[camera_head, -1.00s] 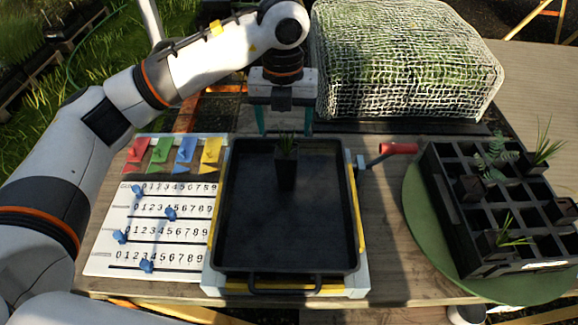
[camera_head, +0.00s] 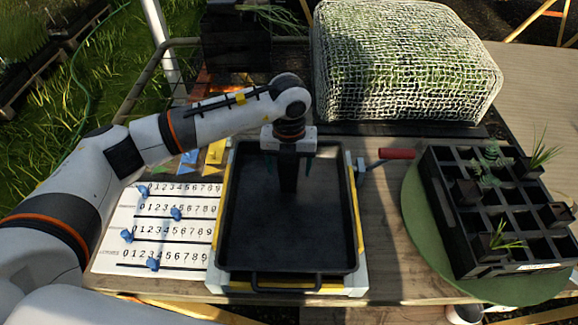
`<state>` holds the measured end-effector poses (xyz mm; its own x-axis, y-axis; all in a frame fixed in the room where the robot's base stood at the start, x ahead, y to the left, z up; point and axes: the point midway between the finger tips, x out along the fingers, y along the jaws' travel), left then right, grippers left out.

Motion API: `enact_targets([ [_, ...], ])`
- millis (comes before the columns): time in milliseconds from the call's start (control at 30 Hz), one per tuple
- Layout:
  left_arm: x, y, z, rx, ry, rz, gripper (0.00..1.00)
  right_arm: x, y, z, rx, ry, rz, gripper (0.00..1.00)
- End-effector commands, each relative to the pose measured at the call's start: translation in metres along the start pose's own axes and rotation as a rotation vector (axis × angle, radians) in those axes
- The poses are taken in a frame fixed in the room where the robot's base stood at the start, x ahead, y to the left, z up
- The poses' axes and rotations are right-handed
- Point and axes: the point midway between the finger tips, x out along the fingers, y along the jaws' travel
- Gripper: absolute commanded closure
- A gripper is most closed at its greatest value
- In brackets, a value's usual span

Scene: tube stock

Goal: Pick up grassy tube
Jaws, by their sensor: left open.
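A black square tube (camera_head: 288,181) stands upright in the dark tray (camera_head: 336,255). Its grass top is now hidden behind my left gripper (camera_head: 289,166). That gripper is open, pointing down, with one greenish finger on each side of the tube's upper part. I cannot tell whether the fingers touch it. Other tubes with plants sit in the black rack (camera_head: 477,262) at the right, including a grassy tube (camera_head: 539,160) at its back right and a grassy tube (camera_head: 495,243) near its front left. My right gripper is not in view.
A white number board (camera_head: 120,245) with blue sliders lies left of the tray. A red-handled crank (camera_head: 396,154) sticks out right of it. A netted block (camera_head: 400,65) stands behind. The rack sits on a round green mat (camera_head: 417,215).

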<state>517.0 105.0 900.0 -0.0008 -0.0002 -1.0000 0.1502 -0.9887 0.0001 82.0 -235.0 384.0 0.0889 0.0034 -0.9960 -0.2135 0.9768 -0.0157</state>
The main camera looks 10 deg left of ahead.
Motion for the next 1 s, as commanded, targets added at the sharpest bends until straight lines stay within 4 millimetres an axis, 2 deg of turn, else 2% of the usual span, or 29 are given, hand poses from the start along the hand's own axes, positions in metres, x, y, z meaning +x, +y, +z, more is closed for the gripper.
enact_targets([
  [200,0.001,0.0,0.0,0.001,0.0,0.0,0.31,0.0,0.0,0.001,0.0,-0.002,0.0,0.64],
  [500,0.0,0.0,0.0,0.001,0.001,0.0,0.81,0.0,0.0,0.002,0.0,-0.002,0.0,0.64],
  [767,-0.002,0.001,-0.001,0.001,0.002,0.001,0.82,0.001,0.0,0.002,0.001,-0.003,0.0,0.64],
  [867,-0.012,0.001,-0.001,0.001,0.005,0.002,0.82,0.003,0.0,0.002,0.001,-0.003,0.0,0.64],
  [1000,-0.038,0.001,-0.001,0.001,0.006,0.003,0.82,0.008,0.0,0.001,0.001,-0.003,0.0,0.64],
])
